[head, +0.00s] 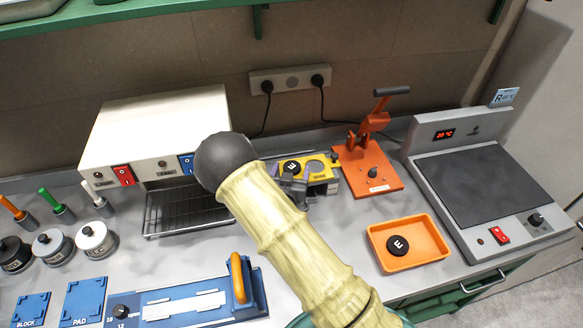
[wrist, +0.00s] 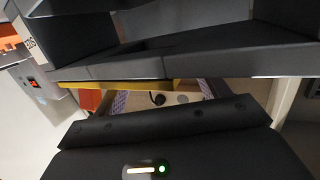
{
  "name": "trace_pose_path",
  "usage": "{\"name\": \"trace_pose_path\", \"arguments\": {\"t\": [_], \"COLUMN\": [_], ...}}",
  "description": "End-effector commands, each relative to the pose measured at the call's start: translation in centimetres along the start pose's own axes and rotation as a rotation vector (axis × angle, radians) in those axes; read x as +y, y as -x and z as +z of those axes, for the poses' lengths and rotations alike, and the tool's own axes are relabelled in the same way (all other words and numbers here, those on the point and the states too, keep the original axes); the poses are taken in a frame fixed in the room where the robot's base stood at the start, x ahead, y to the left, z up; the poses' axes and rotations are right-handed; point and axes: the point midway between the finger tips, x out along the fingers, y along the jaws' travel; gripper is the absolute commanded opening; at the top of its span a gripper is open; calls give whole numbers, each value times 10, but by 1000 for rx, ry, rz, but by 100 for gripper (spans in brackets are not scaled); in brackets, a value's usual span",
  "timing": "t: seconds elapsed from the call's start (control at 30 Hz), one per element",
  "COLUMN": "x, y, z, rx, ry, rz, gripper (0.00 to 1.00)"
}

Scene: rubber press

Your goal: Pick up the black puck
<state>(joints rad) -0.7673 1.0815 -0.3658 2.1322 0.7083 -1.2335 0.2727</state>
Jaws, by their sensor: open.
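A black puck marked E (head: 291,167) sits in the yellow fixture (head: 329,174) at the middle back of the bench. A second black puck marked E (head: 398,244) lies in the orange tray (head: 427,229) at the right. My gripper (head: 294,186) is at the yellow fixture, just in front of its puck and partly hidden behind my arm. In the wrist view its two purple-grey fingers (wrist: 163,97) stand apart, with a yellow edge of the fixture (wrist: 130,85) across them. I cannot make out a puck between them or tell whether they touch it.
An orange hand press (head: 370,170) stands right of the fixture, and a grey hot plate (head: 484,187) at far right. A white heater unit (head: 150,125) with a wire rack (head: 185,211) is on the left. A blue jig (head: 190,303) lies in front. Bare bench surrounds the tray.

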Motion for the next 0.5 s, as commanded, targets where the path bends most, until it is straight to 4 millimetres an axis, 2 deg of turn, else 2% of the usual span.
{"name": "trace_pose_path", "arguments": {"t": [0.13,0.37,0.47,0.5], "x": [0,0,0,0], "y": [0,0,0,0], "z": [0,0,0,0], "rx": [0,0,0,0], "ry": [0,0,0,0], "rz": [0,0,0,0], "gripper": [72,27,25,22]}}
